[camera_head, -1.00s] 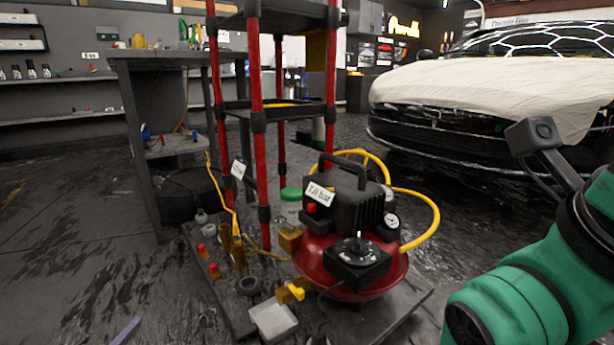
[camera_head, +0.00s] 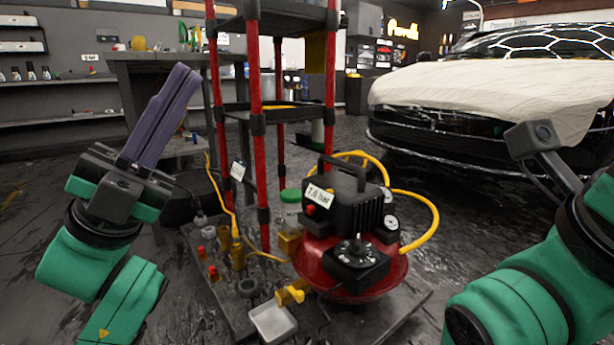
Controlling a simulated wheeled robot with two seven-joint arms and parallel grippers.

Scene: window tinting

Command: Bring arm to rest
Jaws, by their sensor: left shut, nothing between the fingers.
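My left gripper (camera_head: 178,88) is raised at the left of the head view. Its purple fingers point up and lie together, with nothing held between them. It is in front of the dark workbench and touches nothing that I can see. My left arm is green and bends up from the bottom left. My right arm is green and comes in at the right edge, with a small dark camera block on a bracket. The right gripper's fingers are outside the picture.
A red and black compressor (camera_head: 350,230) with a yellow hose (camera_head: 428,215) stands on a low board (camera_head: 395,325). A red-post shelf rack (camera_head: 256,180) and a workbench (camera_head: 130,95) stand behind. A car (camera_head: 490,90) with a cream cover is at the back right. Several small fittings lie near the compressor.

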